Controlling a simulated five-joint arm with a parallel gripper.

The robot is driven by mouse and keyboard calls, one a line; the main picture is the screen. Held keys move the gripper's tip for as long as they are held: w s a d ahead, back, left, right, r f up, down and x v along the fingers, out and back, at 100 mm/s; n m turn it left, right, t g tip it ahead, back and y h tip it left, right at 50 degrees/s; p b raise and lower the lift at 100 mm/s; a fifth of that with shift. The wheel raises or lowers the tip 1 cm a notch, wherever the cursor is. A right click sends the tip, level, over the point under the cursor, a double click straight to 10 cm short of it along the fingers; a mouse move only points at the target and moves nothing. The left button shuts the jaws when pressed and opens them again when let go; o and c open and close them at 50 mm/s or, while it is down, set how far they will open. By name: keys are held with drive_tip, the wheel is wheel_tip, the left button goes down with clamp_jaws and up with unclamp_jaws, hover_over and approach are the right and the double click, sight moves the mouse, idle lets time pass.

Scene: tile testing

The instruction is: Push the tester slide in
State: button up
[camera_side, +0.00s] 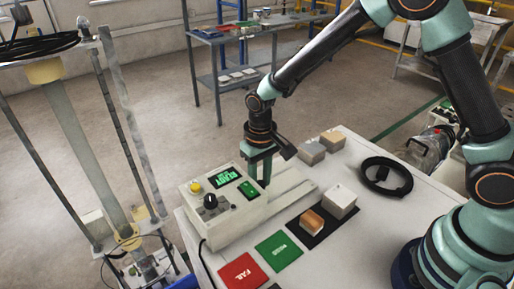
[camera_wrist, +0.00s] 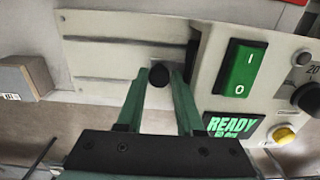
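The tester (camera_side: 222,207) is a pale box on the white table, with a green rocker switch (camera_wrist: 240,68), a lit display reading READY (camera_wrist: 230,122), a yellow button and a black dial. Its pale slide (camera_wrist: 110,62) lies beside the housing, next to a dark slot; it also shows in the side view (camera_side: 290,191). A black knob (camera_wrist: 158,75) stands at the slide's front edge. My gripper (camera_side: 258,180) points down at the slide. In the wrist view its green fingers are apart, one on each side of the knob, with narrow gaps showing. Contact cannot be told.
Two blocks (camera_side: 312,153) stand behind the slide. A brown block (camera_side: 312,221) and a white block (camera_side: 340,199) are on a black mat. Green (camera_side: 279,249) and red FAIL (camera_side: 243,270) mats lie in front. A black ring (camera_side: 386,176) is at the right.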

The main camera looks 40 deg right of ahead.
drive_tip(key=shift+a, duration=0.1)
drive_tip(key=shift+o, duration=0.2)
drive_tip(key=shift+w+r, duration=0.15)
drive_tip(key=shift+r, duration=3)
drive_tip(key=shift+f, duration=0.1)
drive_tip(key=s+d+r+t, duration=0.5)
drive_tip(key=s+d+r, duration=0.7)
drive_tip(key=r, duration=0.3)
drive_tip(key=shift+d+t, duration=0.3)
drive_tip(key=shift+d, duration=0.5)
